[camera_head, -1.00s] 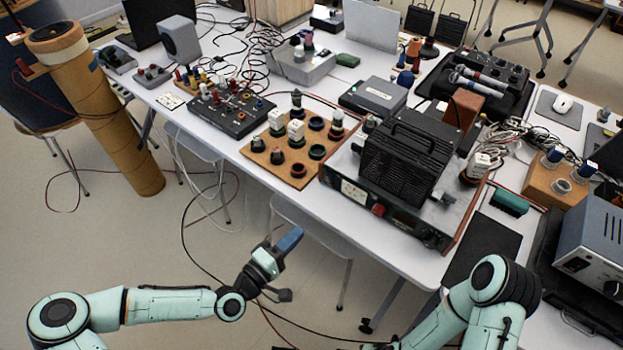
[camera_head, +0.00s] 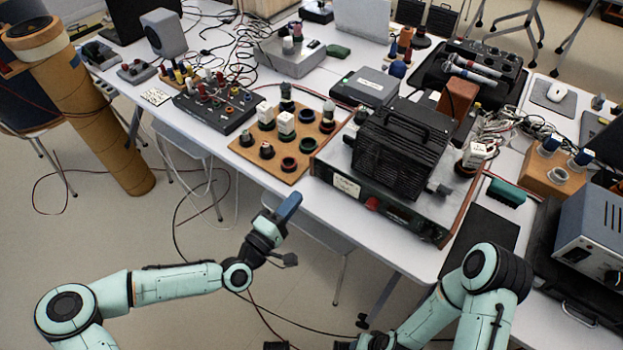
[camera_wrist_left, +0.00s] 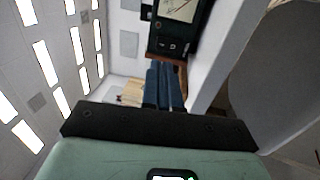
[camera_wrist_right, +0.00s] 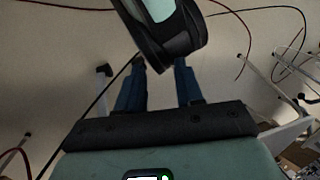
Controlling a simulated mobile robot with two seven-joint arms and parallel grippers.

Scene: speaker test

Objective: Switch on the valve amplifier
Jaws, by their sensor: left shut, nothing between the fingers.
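The valve amplifier (camera_head: 347,186) stands at the table's front edge, with a black cage (camera_head: 402,150) on top. Its front panel holds a pale meter and a red switch (camera_head: 372,204); I cannot tell the switch's position. Part of the panel shows at the top of the left wrist view (camera_wrist_left: 178,12). My left gripper (camera_head: 290,205) is shut and empty, in front of and below the table edge, left of the amplifier and apart from it. My right gripper (camera_wrist_right: 159,66) is open and empty over the floor, low and mostly out of the head view.
A wooden board (camera_head: 245,148) with sockets and valves is left of the amplifier. A black mixer box (camera_head: 212,110) and cables lie farther left. A blue-grey instrument (camera_head: 590,240) is at the right. A cardboard tube (camera_head: 105,130) stands on the left. Floor in front is mostly clear.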

